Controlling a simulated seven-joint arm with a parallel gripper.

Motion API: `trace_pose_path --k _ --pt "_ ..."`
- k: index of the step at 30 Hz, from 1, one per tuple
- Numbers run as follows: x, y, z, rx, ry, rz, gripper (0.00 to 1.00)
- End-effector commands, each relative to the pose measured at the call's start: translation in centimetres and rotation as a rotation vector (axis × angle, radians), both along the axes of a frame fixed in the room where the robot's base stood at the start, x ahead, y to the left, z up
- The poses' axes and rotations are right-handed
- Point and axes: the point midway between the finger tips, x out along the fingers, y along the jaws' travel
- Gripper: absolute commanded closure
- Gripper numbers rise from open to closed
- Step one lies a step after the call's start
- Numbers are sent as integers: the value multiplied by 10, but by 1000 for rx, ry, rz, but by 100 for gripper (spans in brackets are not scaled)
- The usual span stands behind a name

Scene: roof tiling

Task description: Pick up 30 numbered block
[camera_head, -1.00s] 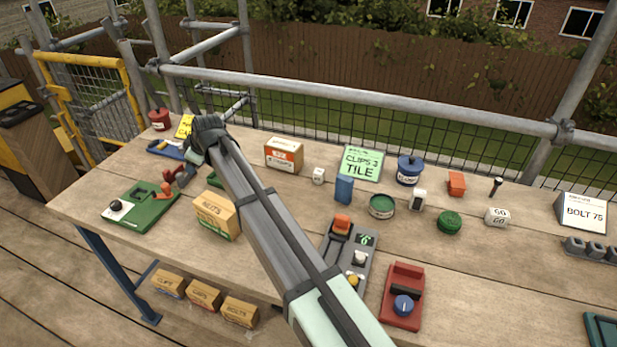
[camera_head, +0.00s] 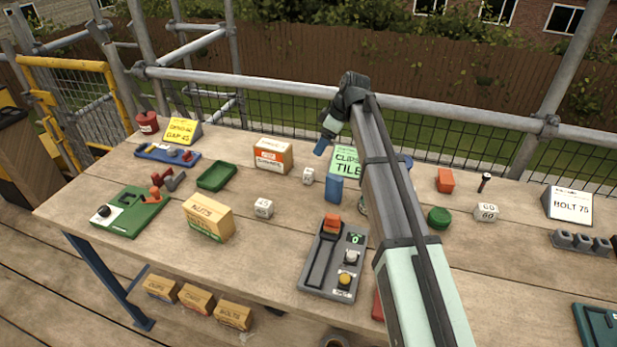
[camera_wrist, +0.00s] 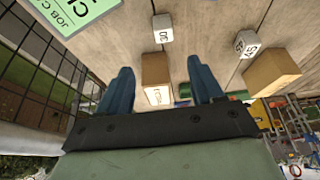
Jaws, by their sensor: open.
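A small white numbered block (camera_head: 308,176) stands near the middle of the bench, between the orange-and-white box and the green card. It also shows in the wrist view (camera_wrist: 162,28), where its marking looks like 30. A second white block (camera_head: 264,208) stands nearer the front edge; the wrist view (camera_wrist: 245,43) shows a marking that looks like 45. A third white block (camera_head: 486,212) at the right seems to read 60. My gripper (camera_head: 325,141) is open and empty, raised above the bench near the green card. In the wrist view its blue fingers (camera_wrist: 162,88) are spread apart.
A grey switch panel (camera_head: 334,262) lies in front. My arm hides part of the bench to the right.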

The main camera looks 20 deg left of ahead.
Motion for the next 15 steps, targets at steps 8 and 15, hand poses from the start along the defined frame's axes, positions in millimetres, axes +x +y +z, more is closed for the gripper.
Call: trace_pose_path --k 8,15 --pt "1 3 -23 -1 9 0 34" --pt "0 19 -61 -2 9 0 34"
